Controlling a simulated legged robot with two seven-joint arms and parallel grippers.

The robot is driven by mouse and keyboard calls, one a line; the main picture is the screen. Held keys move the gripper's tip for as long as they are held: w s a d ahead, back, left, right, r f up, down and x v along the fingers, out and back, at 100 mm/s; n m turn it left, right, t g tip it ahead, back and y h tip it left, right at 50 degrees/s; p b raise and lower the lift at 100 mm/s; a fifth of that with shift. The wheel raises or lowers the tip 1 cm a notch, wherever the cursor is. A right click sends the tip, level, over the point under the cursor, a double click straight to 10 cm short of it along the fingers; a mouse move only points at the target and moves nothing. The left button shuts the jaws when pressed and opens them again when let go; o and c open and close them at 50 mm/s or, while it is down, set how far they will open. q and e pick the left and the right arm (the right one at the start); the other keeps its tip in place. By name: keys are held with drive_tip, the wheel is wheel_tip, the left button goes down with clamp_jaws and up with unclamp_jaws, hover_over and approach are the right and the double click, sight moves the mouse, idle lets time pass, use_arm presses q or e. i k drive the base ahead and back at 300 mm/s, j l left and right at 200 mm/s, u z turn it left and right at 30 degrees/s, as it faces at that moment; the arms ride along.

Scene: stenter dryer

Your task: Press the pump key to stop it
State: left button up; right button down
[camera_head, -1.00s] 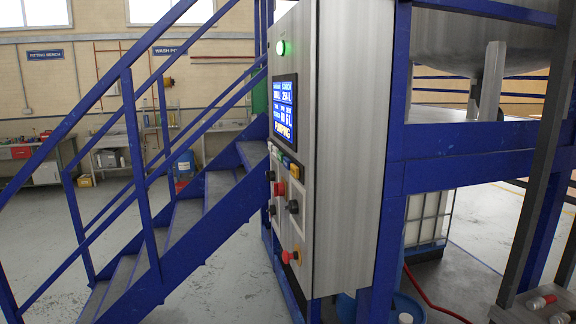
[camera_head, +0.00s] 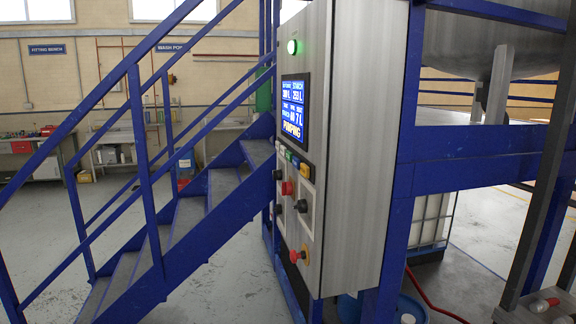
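A steel control cabinet (camera_head: 345,150) stands in the middle of the head view, its front panel turned to the left and seen at a steep angle. Its blue display (camera_head: 294,110) reads "PUMPING" at the bottom. A green lamp (camera_head: 292,46) is lit above the display. A row of small coloured keys (camera_head: 292,160) sits below the display; their labels are too small to read. Lower down are a red knob (camera_head: 287,188), several black knobs (camera_head: 301,206) and a red button on a yellow base (camera_head: 299,255). Neither of my grippers is in view.
A blue staircase with railings (camera_head: 150,170) rises on the left, right beside the panel. Blue frame posts and a beam (camera_head: 480,160) carry a steel tank (camera_head: 490,45) on the right. A red hose (camera_head: 430,300) lies on the floor. Open grey floor (camera_head: 225,285) lies before the cabinet.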

sight(296, 161)
drive_tip(key=i+j+z, duration=0.1)
drive_tip(key=j, duration=0.3)
drive_tip(key=i+j+z, duration=0.1)
drive_tip(key=i+j, duration=0.2)
drive_tip(key=j, duration=0.15)
drive_tip(key=i+j+z, duration=0.1)
drive_tip(key=j, duration=0.35)
drive_tip(key=i+j+z, duration=0.15)
drive_tip(key=j, duration=0.35)
drive_tip(key=i+j+z, duration=0.1)
drive_tip(key=j, duration=0.35)
drive_tip(key=i+j+z, duration=0.1)
drive_tip(key=i+j, duration=0.15)
drive_tip(key=j, duration=0.25)
drive_tip(key=i+j+z, duration=0.1)
drive_tip(key=j, duration=0.4)
drive_tip(key=j+z, duration=0.1)
drive_tip(key=j, duration=0.4)
drive_tip(key=i, duration=0.05)
